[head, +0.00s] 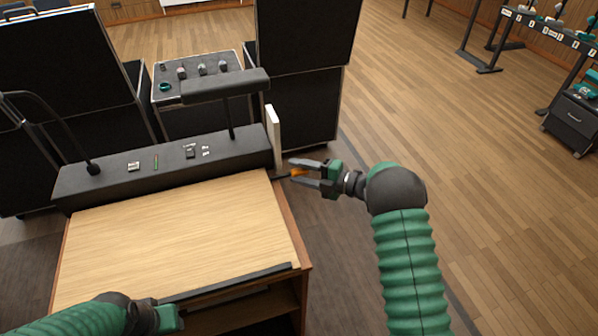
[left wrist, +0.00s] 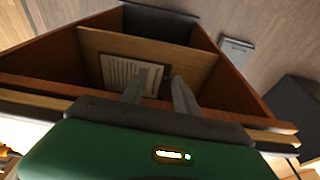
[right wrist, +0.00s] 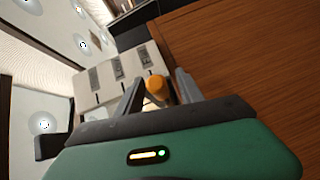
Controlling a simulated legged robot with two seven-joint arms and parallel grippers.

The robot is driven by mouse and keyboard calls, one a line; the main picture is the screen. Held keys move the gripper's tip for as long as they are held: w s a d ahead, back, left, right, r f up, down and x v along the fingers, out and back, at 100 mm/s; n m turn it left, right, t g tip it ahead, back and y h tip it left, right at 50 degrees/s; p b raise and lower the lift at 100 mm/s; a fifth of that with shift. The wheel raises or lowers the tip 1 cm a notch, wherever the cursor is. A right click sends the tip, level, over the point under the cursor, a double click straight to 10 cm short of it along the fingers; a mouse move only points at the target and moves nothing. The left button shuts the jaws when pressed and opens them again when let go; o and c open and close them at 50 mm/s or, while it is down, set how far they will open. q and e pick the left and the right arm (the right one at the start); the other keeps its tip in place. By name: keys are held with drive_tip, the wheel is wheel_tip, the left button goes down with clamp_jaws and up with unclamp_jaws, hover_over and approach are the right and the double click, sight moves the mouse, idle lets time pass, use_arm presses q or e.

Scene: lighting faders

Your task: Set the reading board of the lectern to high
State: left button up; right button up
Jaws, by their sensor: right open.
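The lectern's pale wooden reading board (head: 180,235) fills the lower left of the head view, with a dark ledge (head: 225,283) along its near edge. A white panel (head: 273,135) stands at the board's far right corner; in the right wrist view the panel (right wrist: 95,78) shows labelled slots. An orange knob (right wrist: 156,87) sits between the open fingers of my right gripper (right wrist: 157,88). In the head view this gripper (head: 300,173) is just right of the lectern. My left gripper (left wrist: 158,92) is open and empty at the lectern's near side, facing a shelf; its fingers are hidden in the head view.
A dark console (head: 165,165) with a lamp (head: 225,85) runs behind the board. Black cases (head: 300,105) and a small table with knobs (head: 200,75) stand beyond. A paper (left wrist: 130,75) shows inside the lectern.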

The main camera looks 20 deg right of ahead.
drive_tip(key=c, duration=0.9)
clamp_jaws()
drive_tip(key=shift+s+f, duration=0.1)
drive_tip(key=shift+f, duration=0.05)
